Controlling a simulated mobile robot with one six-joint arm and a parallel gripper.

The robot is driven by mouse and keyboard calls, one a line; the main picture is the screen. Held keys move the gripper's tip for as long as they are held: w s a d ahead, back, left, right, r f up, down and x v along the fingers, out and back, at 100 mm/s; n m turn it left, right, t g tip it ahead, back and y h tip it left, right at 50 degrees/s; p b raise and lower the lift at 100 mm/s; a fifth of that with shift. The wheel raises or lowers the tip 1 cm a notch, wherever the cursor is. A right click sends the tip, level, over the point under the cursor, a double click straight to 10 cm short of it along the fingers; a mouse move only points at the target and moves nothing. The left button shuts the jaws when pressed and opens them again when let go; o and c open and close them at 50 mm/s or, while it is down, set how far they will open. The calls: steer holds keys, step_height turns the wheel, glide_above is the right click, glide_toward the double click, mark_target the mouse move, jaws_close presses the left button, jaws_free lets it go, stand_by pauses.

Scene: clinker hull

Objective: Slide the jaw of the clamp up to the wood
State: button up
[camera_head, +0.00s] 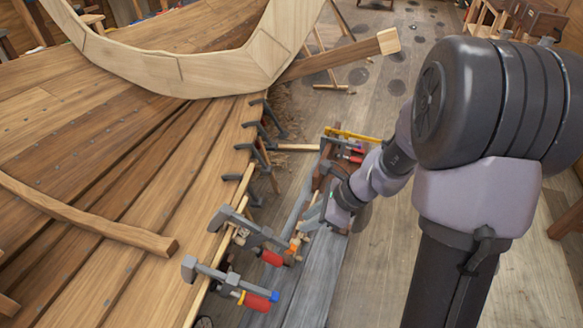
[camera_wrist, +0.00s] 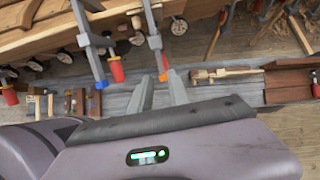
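Two grey bar clamps with red handles sit on the hull's near plank edge. One has an orange bar end (camera_head: 293,248); the other has a blue bar end (camera_head: 275,297). Both also show in the wrist view, as the orange-ended clamp (camera_wrist: 153,40) and the blue-ended clamp (camera_wrist: 92,48). I cannot tell which one is meant, nor whether their jaws touch the wood (camera_head: 215,245). My gripper (camera_head: 308,217) is just right of the orange-ended clamp. In the wrist view my gripper (camera_wrist: 160,76) has its fingers apart, with the orange end seen between their tips; contact is unclear.
Several dark clamps (camera_head: 262,132) line the plank edge farther back. A grey plank (camera_head: 318,277) runs below my gripper, with a wooden tool box (camera_head: 330,165) and tools beyond it. A pale curved frame (camera_head: 205,75) spans the hull. Open floor (camera_head: 385,260) lies to the right.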

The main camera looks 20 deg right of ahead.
mark_target(271, 234)
steer(key=b+x, duration=0.5)
steer(key=x, duration=0.1)
steer(key=b+x, duration=0.5)
steer(key=x, duration=0.2)
steer(key=shift+s, duration=0.2)
steer(key=shift+w+a+f+b, duration=0.2)
steer(key=shift+a+f+b, duration=0.1)
steer(key=shift+f, duration=0.15)
steer(key=shift+w+a+r+p, duration=0.2)
steer(key=shift+a, duration=0.2)
steer(key=shift+w+a+r+p, duration=0.15)
steer(key=shift+w+a+r, duration=0.1)
steer(key=shift+a, duration=0.15)
steer(key=shift+c, duration=0.4)
steer(key=shift+w+a+r+p, duration=0.4)
steer(key=shift+a+r+p, duration=0.25)
steer(key=shift+a, duration=0.1)
stand_by(0.6)
steer(key=shift+f, duration=0.1)
steer(key=shift+s+d+f, duration=0.15)
steer(key=shift+s+d, duration=0.15)
steer(key=shift+d, duration=0.2)
steer(key=shift+o, duration=1.2)
